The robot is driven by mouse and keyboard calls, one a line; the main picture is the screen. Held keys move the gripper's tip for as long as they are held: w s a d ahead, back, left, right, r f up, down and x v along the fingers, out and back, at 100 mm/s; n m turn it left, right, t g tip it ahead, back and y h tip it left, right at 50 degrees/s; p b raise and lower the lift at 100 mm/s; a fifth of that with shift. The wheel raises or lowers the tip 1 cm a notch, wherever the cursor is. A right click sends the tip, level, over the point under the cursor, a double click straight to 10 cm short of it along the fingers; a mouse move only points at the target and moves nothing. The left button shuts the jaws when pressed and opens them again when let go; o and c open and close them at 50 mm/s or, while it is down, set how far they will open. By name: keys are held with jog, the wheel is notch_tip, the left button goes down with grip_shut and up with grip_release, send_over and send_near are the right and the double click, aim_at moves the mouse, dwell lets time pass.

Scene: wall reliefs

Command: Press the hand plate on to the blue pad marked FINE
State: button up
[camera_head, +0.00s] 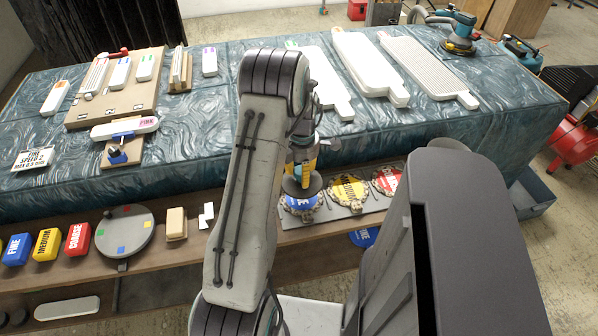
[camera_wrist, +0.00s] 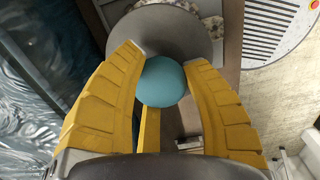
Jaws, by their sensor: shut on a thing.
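My gripper (camera_head: 300,165) is shut on the hand plate (camera_head: 309,187), a dark round disc. In the wrist view the yellow fingers (camera_wrist: 164,66) close around its teal ball knob (camera_wrist: 165,83), with the dark disc (camera_wrist: 165,35) beyond. The blue pad (camera_head: 300,204) sits at the left end of a grey tray on the shelf. The hand plate is over it and hides its upper part and some lettering. I cannot tell whether plate and pad touch. Beside it are the yellow MEDIUM pad (camera_head: 348,189) and a red pad (camera_head: 386,181).
A card (camera_head: 33,158) on the blue bench cover reads FINE, speed 2. A round grey plate (camera_head: 124,232) and blue, yellow and red blocks (camera_head: 47,244) stand left on the shelf. The bench edge (camera_head: 150,200) runs close behind my gripper.

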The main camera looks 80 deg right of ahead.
jog(key=shift+f+b, duration=1.75)
jog(key=shift+f, duration=1.25)
jog(key=shift+f+b, duration=0.3)
jog(key=shift+f, duration=0.05)
jog(key=shift+r, duration=0.2)
jog(key=shift+r+p, duration=2.25)
jog(key=shift+r, duration=1.1)
